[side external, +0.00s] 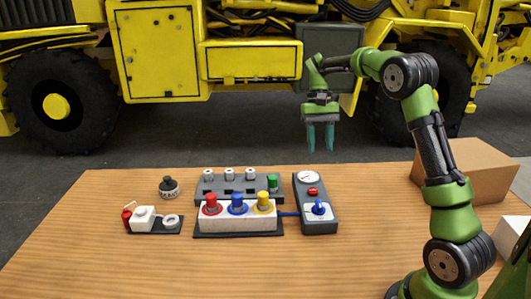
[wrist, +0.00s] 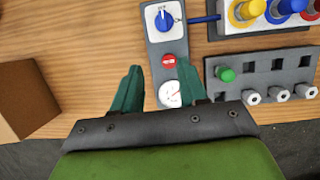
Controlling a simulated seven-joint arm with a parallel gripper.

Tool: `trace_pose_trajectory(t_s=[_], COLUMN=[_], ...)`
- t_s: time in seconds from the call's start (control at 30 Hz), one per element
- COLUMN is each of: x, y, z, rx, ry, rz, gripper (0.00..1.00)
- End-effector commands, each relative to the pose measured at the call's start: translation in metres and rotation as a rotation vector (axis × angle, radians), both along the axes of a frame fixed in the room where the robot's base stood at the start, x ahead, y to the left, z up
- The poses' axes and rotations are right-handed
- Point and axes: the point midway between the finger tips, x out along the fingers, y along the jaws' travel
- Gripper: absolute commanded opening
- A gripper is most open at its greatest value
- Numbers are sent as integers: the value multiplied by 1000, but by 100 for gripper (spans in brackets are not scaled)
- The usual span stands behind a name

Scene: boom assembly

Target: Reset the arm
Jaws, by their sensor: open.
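My green arm stands at the right of the table, and my gripper (side external: 320,136) hangs above the far edge of the table, fingers pointing down. In the wrist view, its two teal fingers (wrist: 158,88) are spread apart with nothing between them. Below it is a grey control box (side external: 317,204) with a white gauge, a red button and a blue knob; the gauge shows just past the fingers in the wrist view (wrist: 171,93). The gripper touches nothing.
A white block (side external: 240,226) carries red, blue and yellow knobs. Behind it, a grey rack (side external: 225,184) holds a green plug and several white sockets. A black knob (side external: 168,187) and a small tray (side external: 165,228) stand left. Cardboard box (side external: 470,170) is at right. The front table is clear.

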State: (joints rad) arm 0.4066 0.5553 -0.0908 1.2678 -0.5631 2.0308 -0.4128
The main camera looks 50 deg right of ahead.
Motion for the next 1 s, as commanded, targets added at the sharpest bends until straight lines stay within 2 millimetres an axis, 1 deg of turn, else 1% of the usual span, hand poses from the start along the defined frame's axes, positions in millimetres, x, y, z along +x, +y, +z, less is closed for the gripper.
trace_pose_trajectory(t_s=[0.07,0.17,0.37,0.5,0.6,0.7,0.8,0.9,1.0], x=[-7,-16,-41,-67,-89,-111,-131,-146,-154], y=[7,26,80,122,149,172,190,202,208], z=[-3,1,19,29,33,35,35,36,42], rx=[-23,-55,-108,-131,-138,-138,-130,-119,-115], ry=[-41,-125,-343,-517,-638,-750,-837,-893,-929], rz=[21,58,128,172,199,225,255,284,307], gripper=[43,43,43,43,43,43,43,43,43])
